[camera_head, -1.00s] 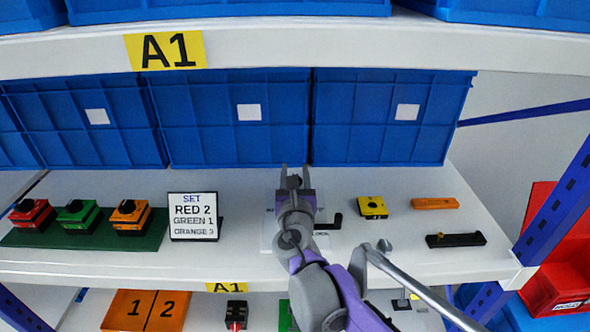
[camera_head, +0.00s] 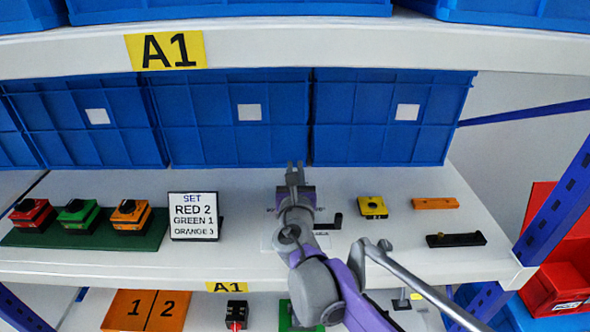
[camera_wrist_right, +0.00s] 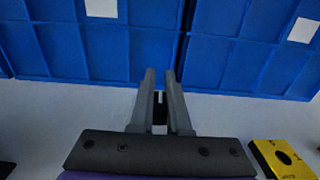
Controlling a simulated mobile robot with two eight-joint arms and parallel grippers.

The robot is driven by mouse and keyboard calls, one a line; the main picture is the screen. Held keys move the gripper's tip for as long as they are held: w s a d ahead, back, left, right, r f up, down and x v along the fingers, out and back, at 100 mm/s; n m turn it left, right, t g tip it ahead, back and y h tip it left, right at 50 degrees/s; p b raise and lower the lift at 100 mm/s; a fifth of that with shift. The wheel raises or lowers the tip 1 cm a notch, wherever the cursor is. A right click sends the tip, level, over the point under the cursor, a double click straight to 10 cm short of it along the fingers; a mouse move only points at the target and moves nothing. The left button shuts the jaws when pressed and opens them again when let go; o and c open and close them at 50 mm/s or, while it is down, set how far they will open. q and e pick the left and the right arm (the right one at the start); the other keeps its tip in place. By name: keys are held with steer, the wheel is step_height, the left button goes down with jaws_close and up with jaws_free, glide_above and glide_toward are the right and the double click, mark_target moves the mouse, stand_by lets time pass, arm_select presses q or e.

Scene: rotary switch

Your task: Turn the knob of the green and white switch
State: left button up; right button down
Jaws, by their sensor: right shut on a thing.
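My right gripper (camera_head: 295,168) reaches over the middle of the shelf, its fingers close together. In the right wrist view my right gripper (camera_wrist_right: 160,85) has a small dark thing (camera_wrist_right: 160,110) between its fingers, mostly hidden, so I cannot tell what it belongs to. A white plate (camera_head: 267,240) lies behind my right arm, which hides most of it. I cannot make out a green and white switch. A green switch block (camera_head: 77,213) with a black knob stands at left, apart from the gripper. My left gripper is not in view.
Red (camera_head: 32,215) and orange (camera_head: 130,215) switches flank the green one. A SET sign (camera_head: 194,216) stands beside them. A yellow block (camera_head: 372,207), an orange bar (camera_head: 435,203) and a black bar (camera_head: 455,240) lie at right. Blue bins (camera_head: 235,130) line the back.

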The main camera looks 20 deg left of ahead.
steer(key=shift+m+h, duration=0.3)
steer(key=shift+h, duration=0.2)
steer(key=m+h, duration=0.2)
steer(key=h, duration=0.1)
steer(key=shift+d+t+p, duration=0.15)
steer(key=shift+t+p, duration=0.15)
steer(key=m+h, duration=0.1)
steer(key=h, duration=0.1)
steer(key=m+h+p, duration=0.1)
steer(key=m+h, duration=0.1)
steer(key=h, duration=0.1)
steer(key=shift+d+m+h, duration=0.3)
steer(key=shift+d, duration=0.05)
steer(key=shift+s+d+m+g+h+p, duration=0.15)
steer(key=shift+m+g+h+p, duration=0.4)
steer(key=shift+m+g+h, duration=0.6)
steer(key=shift+d+m+g+h+p, duration=0.25)
steer(key=shift+m+g+h+p, duration=0.4)
steer(key=shift+h, duration=0.85)
steer(key=shift+s+d+m+g+h+p, duration=0.15)
steer(key=shift+m+g+h+p, duration=0.4)
steer(key=shift+m+h, duration=0.7)
steer(key=shift+g, duration=0.25)
steer(key=shift+d, duration=0.1)
